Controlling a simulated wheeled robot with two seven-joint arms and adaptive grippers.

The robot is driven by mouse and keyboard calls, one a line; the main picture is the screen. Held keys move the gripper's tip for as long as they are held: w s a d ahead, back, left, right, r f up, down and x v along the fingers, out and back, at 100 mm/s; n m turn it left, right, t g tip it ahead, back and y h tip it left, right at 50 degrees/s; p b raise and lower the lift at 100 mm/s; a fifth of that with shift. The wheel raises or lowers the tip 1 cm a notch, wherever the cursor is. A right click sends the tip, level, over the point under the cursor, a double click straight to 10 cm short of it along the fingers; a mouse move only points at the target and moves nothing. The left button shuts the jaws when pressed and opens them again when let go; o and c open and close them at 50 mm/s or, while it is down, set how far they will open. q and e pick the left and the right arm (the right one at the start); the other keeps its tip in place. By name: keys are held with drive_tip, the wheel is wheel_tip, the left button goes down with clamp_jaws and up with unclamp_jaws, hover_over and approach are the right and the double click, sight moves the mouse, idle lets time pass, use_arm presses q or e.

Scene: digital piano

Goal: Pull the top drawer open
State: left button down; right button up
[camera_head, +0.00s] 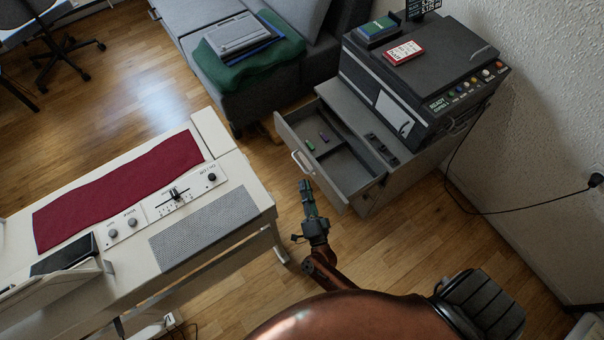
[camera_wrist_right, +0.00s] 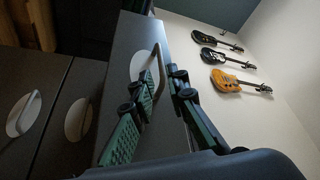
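The top drawer (camera_head: 325,150) of the grey cabinet stands pulled out in the head view, showing small items inside. Its pale bar handle (camera_head: 301,163) is on the drawer front. In the right wrist view the handle (camera_wrist_right: 157,66) stands out from the dark drawer front (camera_wrist_right: 125,60). My right gripper (camera_head: 304,187) is just in front of the drawer front, close to the handle. In the right wrist view its green-padded fingers (camera_wrist_right: 163,80) are apart, with the handle's end near the gap between their tips. I cannot tell whether they touch it. My left gripper is out of view.
A black printer-like machine (camera_head: 420,75) stands on the cabinet. The white digital piano (camera_head: 245,178) with a red cloth (camera_head: 120,190) is left of my right gripper. A grey sofa (camera_head: 190,20) is behind. Guitars (camera_wrist_right: 240,82) hang on the wall. Wooden floor shows between piano and cabinet.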

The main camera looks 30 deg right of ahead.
drive_tip(key=shift+v, duration=2.25)
drive_tip(key=shift+c, duration=0.2)
